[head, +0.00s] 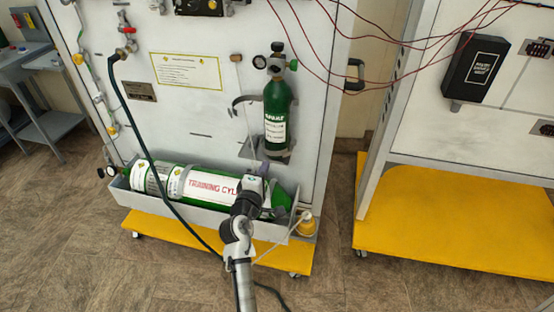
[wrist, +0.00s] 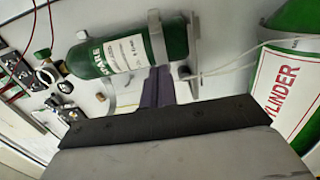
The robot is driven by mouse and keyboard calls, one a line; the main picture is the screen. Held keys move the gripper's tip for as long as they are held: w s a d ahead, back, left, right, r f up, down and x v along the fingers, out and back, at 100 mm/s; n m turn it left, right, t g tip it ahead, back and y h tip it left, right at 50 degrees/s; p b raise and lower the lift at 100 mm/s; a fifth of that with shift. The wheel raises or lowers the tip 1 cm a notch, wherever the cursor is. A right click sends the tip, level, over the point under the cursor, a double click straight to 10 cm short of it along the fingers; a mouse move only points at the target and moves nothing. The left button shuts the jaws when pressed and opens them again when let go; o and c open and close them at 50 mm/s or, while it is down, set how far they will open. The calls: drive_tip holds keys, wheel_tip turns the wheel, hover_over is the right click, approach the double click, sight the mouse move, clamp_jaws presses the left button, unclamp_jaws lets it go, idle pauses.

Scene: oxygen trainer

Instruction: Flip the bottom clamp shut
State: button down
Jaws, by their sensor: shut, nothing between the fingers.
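The small green spare cylinder (head: 277,112) stands upright against the white panel. It also shows in the wrist view (wrist: 105,52), lying sideways in the picture. An upper clamp arm (head: 246,99) sticks out to the left of it, swung open. The bottom clamp (wrist: 157,40) shows as a grey band by the cylinder's lower end; I cannot tell whether it is fastened. A grey bottom bracket (wrist: 195,62) is beside it. My gripper (wrist: 157,76) is shut and empty, its dark purple fingers just below the cylinder's lower end in the wrist view. In the head view, my wrist hides most of the fingers.
A large green training cylinder (head: 178,183) lies in a grey trough (head: 135,200) under the spare cylinder, close to my arm. A dark hose (head: 130,115) hangs at the left. A pale cord (wrist: 235,58) runs near my fingers. Red wires (head: 330,62) cross the upper right.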

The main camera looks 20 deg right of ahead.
sight(281, 153)
drive_tip(key=d, duration=0.2)
drive_tip(key=w+d+p, duration=0.1)
drive_tip(key=shift+w+d+r, duration=0.1)
drive_tip(key=shift+w+d, duration=0.1)
drive_tip(key=shift+d, duration=0.15)
drive_tip(key=shift+w+d+p, duration=0.1)
drive_tip(key=shift+d+p, duration=0.2)
drive_tip(key=shift+d, duration=0.15)
drive_tip(key=d, duration=0.2)
drive_tip(key=w+d, duration=0.1)
drive_tip(key=d, duration=0.1)
drive_tip(key=shift+d+p, duration=0.3)
drive_tip(key=shift+p, duration=0.1)
drive_tip(key=shift+a, duration=0.1)
